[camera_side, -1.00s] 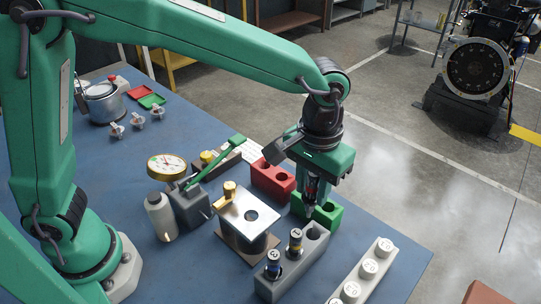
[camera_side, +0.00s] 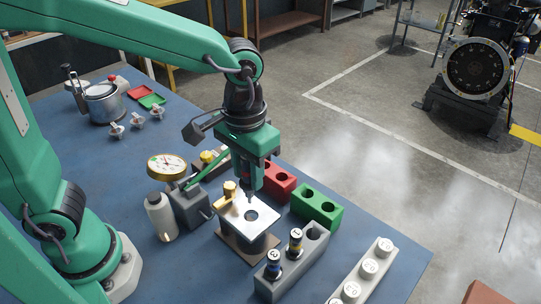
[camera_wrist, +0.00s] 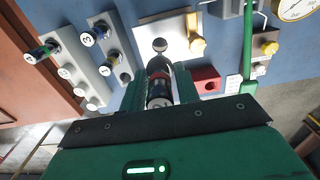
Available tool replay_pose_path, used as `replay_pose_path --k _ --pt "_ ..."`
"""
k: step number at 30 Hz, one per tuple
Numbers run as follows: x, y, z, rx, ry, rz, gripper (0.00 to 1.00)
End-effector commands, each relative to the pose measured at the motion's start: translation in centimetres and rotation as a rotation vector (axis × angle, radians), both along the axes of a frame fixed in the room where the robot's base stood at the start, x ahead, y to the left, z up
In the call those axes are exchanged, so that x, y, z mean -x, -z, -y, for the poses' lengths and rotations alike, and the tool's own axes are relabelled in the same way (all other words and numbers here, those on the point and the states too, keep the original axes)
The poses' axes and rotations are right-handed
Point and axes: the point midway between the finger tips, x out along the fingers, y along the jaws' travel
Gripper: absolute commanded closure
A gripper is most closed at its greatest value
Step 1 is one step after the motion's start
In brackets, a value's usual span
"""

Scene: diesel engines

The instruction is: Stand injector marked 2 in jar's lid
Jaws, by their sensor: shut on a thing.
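The jar's lid appears to be the silver square plate (camera_side: 236,210) with a round hole, on a dark round body (camera_side: 247,242) over a brown base. The plate also shows in the wrist view (camera_wrist: 174,28). My gripper (camera_side: 250,188) is shut on a dark injector (camera_wrist: 158,90) with a red band, held upright over the plate. Its tip is close to the hole; I cannot tell whether it touches. Two other injectors stand in the grey block: one nearer (camera_side: 274,259), one farther (camera_side: 296,242). One there reads 3 in the wrist view (camera_wrist: 88,39).
A brass piece (camera_side: 229,189) sits at the plate's left corner. A gauge (camera_side: 167,166) on a grey stand with a green lever and a white bottle (camera_side: 161,218) stand left. Red (camera_side: 279,182) and green (camera_side: 318,207) two-hole blocks stand right. A knobbed white block (camera_side: 368,268) is at front right.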

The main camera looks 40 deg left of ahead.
Motion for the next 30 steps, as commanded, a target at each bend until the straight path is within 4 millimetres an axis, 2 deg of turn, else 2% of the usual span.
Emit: replay_pose_path --k 11,30 --pt "0.0 0.7 0.0 0.0 0.0 0.0 0.98" --pt "0.0 3.8 0.0 -0.001 0.0 -0.001 0.98"
